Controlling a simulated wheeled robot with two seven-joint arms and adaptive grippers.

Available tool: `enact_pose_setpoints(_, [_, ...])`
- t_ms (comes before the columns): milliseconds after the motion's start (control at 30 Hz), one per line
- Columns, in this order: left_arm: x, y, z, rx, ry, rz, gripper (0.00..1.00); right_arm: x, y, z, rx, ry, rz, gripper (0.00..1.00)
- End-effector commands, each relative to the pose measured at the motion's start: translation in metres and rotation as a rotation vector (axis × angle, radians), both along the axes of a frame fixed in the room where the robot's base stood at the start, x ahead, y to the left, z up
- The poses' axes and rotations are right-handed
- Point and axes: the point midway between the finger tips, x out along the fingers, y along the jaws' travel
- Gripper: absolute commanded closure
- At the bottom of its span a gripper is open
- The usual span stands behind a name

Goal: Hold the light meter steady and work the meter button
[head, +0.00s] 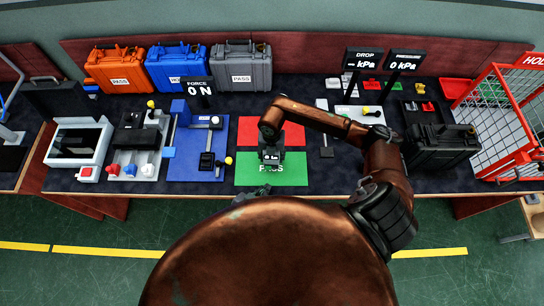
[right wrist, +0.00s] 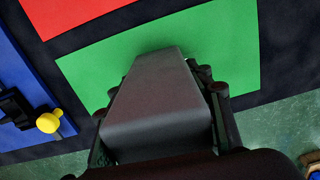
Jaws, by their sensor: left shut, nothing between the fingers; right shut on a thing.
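My right gripper (head: 270,150) is over the upper part of the green PASS mat (head: 290,172). It is shut on a dark grey, block-like thing (right wrist: 160,90), which fills the middle of the right wrist view between the dark fingers. This appears to be the light meter; a small pale marking shows on its dark body in the head view (head: 271,156). I cannot make out the meter button. My left gripper (head: 256,193) is shut and empty, low at the table's front edge by the green mat, mostly hidden behind my own body.
A red mat (head: 258,127) lies behind the green one. A blue board (head: 185,160) with a yellow knob (right wrist: 48,122) is to the left. A black case (head: 440,150) and red wire cage (head: 505,120) stand right. Orange, blue and grey cases line the back.

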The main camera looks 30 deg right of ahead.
Motion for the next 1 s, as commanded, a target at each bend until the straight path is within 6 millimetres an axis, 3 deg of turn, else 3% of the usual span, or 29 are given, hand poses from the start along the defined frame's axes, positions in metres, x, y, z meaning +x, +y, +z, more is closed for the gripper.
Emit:
enact_pose_setpoints(67, [0.0,0.0,0.0,0.0,0.0,0.0,1.0,0.0,-0.001,0.0,-0.001,0.0,0.0,0.92])
enact_pose_setpoints(100, [0.0,0.0,0.0,0.0,0.0,0.0,1.0,0.0,-0.001,0.0,-0.001,0.0,0.0,0.51])
enact_pose_setpoints(367, [0.0,0.0,0.0,0.0,0.0,0.0,1.0,0.0,0.0,0.0,-0.001,0.0,0.0,0.33])
enact_pose_setpoints(733, [0.0,0.0,0.0,0.0,0.0,0.0,1.0,0.001,0.0,0.006,-0.001,-0.002,0.001,0.33])
enact_pose_setpoints(1000, [0.0,0.0,0.0,0.0,0.0,0.0,1.0,0.002,-0.001,0.054,-0.003,-0.005,0.002,0.33])
